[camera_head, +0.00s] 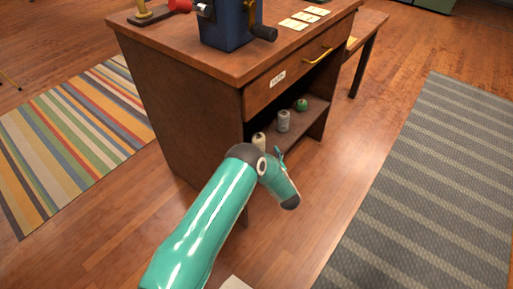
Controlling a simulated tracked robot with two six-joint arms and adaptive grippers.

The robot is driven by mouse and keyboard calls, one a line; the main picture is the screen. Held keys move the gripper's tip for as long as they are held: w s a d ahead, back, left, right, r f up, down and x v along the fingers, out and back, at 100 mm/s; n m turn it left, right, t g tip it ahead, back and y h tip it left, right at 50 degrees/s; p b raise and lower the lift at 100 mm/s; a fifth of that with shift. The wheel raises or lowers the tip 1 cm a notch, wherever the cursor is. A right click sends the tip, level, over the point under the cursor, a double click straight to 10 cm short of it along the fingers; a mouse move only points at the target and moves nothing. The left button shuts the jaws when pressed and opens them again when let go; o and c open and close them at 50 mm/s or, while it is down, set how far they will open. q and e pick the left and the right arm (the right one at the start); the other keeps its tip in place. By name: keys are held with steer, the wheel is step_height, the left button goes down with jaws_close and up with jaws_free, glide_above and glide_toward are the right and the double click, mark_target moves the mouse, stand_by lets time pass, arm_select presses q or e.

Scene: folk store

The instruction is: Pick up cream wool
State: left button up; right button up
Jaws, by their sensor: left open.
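The cream wool (258,140), a small pale spool, stands on the lower shelf inside the dark wooden cabinet, at the shelf's near end. Its lower part is hidden behind my teal left arm. My left gripper (289,200) is at the arm's far end, in front of the cabinet's open side and to the lower right of the cream wool, apart from it. It is open, with nothing seen in it; its fingers are hard to make out. My right gripper is not in view.
A grey spool (283,121) and a green ball (301,104) stand farther along the shelf. The cabinet (180,110) has a drawer with a yellow handle (318,55) above the opening. A blue machine (228,24) stands on top.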

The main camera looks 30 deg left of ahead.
mark_target(259, 138)
arm_select(q)
steer(key=shift+w+a, duration=0.3)
steer(key=shift+a, duration=0.2)
steer(key=b+x, duration=0.1)
steer(key=x, duration=0.1)
steer(key=b+x, duration=0.1)
steer(key=x, duration=0.1)
steer(key=shift+s+a, duration=0.2)
steer(key=shift+a, duration=0.05)
steer(key=shift+w+a, duration=0.35)
steer(key=shift+a, duration=0.05)
steer(key=shift+r, duration=0.15)
steer(key=c, duration=1.1)
